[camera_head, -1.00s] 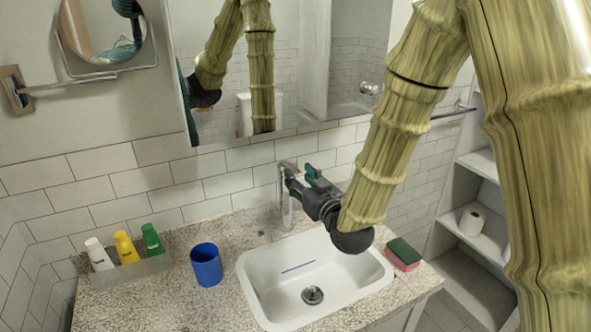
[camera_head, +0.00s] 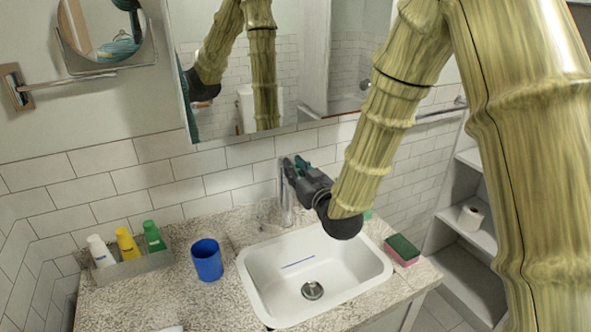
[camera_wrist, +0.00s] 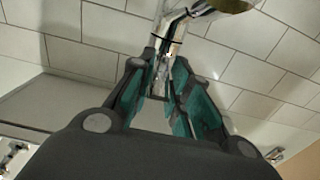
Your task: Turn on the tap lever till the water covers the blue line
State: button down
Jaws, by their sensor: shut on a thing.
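The chrome tap (camera_head: 285,207) stands upright at the back of the white sink (camera_head: 262,296). A blue line (camera_head: 298,263) is marked on the sink's inner wall above the drain (camera_head: 312,291). No water is visible in the sink. My gripper (camera_head: 290,170) is at the top of the tap, shut on its lever, and hides most of the lever. In the wrist view its teal-padded fingers (camera_wrist: 165,65) close around the thin metal lever (camera_wrist: 172,32), with the tap body beyond.
A blue cup (camera_head: 207,262) stands left of the sink, beside a tray (camera_head: 135,272) with several bottles. A green and pink sponge (camera_head: 402,250) lies at the sink's right edge. A mirror (camera_head: 290,70) hangs behind. Shelves (camera_head: 480,238) with a paper roll stand at right.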

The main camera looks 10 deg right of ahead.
jog(key=shift+w+r+g+p, duration=0.1)
jog(key=shift+r+g+p, duration=0.3)
jog(key=shift+r+p, duration=0.45)
jog(key=p, duration=0.1)
jog(key=g+p, duration=0.1)
jog(key=p, duration=0.1)
jog(key=shift+w+a+r+g, duration=0.1)
jog(key=shift+w+r+g, duration=0.15)
jog(key=shift+w+g, duration=0.05)
jog(key=shift+w+h, duration=0.15)
jog(key=shift+h, duration=0.15)
jog(key=shift+w+r, duration=0.2)
jog(key=shift+r, duration=0.15)
jog(key=c, duration=1.4)
grip_release()
jog(key=shift+o, duration=0.4)
jog(key=shift+a, duration=0.1)
jog(key=shift+s+f, duration=0.1)
jog(key=shift+f, duration=0.05)
jog(key=shift+s, duration=0.15)
jog(key=v, duration=1.1)
jog(key=shift+s+d+r, duration=0.25)
